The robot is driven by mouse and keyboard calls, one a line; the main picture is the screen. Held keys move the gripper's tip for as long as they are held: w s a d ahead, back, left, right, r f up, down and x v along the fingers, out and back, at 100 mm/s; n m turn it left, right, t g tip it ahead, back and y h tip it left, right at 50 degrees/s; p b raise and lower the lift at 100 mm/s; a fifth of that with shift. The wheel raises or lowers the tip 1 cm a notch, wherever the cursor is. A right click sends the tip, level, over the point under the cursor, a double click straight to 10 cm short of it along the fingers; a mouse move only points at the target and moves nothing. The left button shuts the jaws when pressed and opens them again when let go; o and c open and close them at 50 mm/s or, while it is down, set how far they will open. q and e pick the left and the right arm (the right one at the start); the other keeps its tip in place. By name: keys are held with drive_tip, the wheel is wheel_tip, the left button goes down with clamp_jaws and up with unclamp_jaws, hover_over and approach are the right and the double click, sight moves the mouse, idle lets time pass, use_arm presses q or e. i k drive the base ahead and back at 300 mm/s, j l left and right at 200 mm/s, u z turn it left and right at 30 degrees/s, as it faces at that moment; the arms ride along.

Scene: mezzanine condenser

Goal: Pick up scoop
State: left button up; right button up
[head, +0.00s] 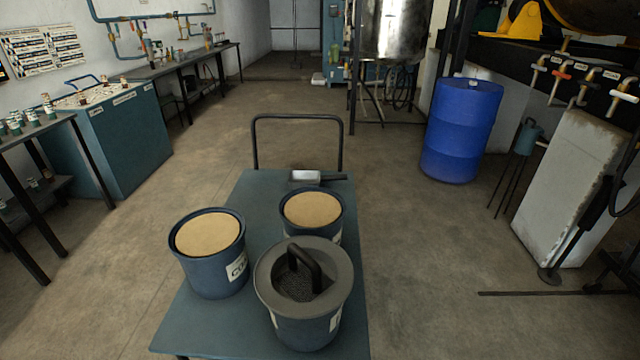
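The scoop (306,177) lies at the far end of a blue-grey cart (210,325), near the cart's handle. Its pan is light metal, and a dark handle (334,178) points right. It sits just behind a blue bucket (313,210) with a tan top, apart from or close against it; I cannot tell which. Neither of my grippers shows in the head view.
A second tan-topped bucket (210,252) stands on the cart's left. A bucket with a grey lid and black handle (303,292) stands in front. The cart's black push bar (297,117) rises behind the scoop. A blue drum (461,130) stands right.

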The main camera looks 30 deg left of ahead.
sight(297, 179)
drive_tip(key=i+l+u, duration=0.1)
drive_tip(key=l, duration=0.25)
drive_tip(key=i+l+u, duration=0.25)
drive_tip(key=i+l, duration=0.15)
drive_tip(key=l, duration=0.3)
drive_tip(key=i+l+u, duration=0.1)
drive_tip(key=l, duration=0.25)
drive_tip(key=i+l+u, duration=0.15)
drive_tip(key=l, duration=0.25)
drive_tip(key=i+l+u, duration=0.3)
drive_tip(key=i+l, duration=0.15)
drive_tip(key=i, duration=0.2)
drive_tip(key=i+l+u, duration=0.3)
drive_tip(key=i+l, duration=0.25)
drive_tip(key=i+l+u, duration=0.15)
drive_tip(key=i, duration=0.3)
drive_tip(key=i+l+u, duration=0.2)
drive_tip(key=i, duration=0.2)
